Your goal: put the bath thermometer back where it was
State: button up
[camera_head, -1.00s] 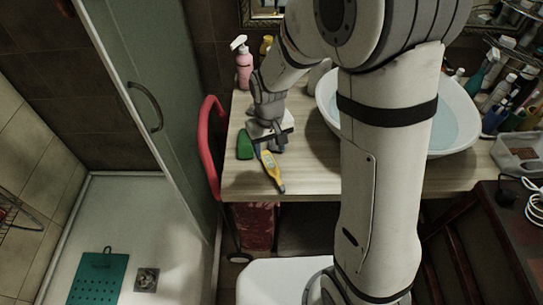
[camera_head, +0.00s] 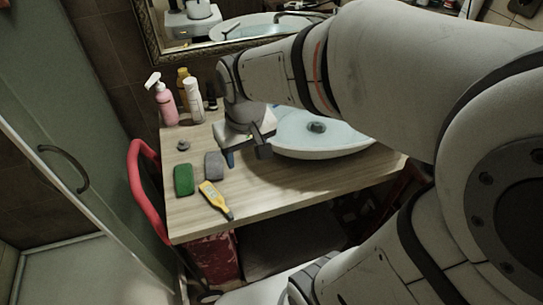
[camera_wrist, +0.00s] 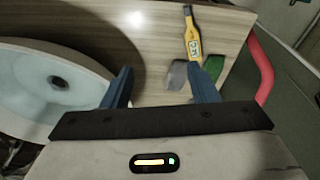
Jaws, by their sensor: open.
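The bath thermometer is the yellow stick-shaped thing with a display (camera_head: 214,198), lying on the wooden counter near its front left edge. It also shows in the wrist view (camera_wrist: 193,42), beyond my gripper's right finger. My gripper (camera_head: 246,155) is over the counter between the basin and a grey sponge-like block (camera_head: 214,165). My gripper is apart from the thermometer and holds nothing.
A green block (camera_head: 183,180) lies left of the thermometer. A white basin (camera_head: 320,150) with water stands to the right. A pink spray bottle (camera_head: 165,105) and other bottles stand at the back left. A red rail (camera_head: 145,195) runs along the counter's left side.

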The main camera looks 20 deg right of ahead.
jog(key=s+d+r+m+t, duration=0.1)
jog(key=s+d+r, duration=0.1)
jog(key=s+d, duration=0.2)
jog(key=s, duration=0.2)
jog(key=shift+s+d+m, duration=0.2)
jog(key=shift+s+m, duration=0.1)
jog(key=shift+s, duration=0.05)
dwell(1.0)
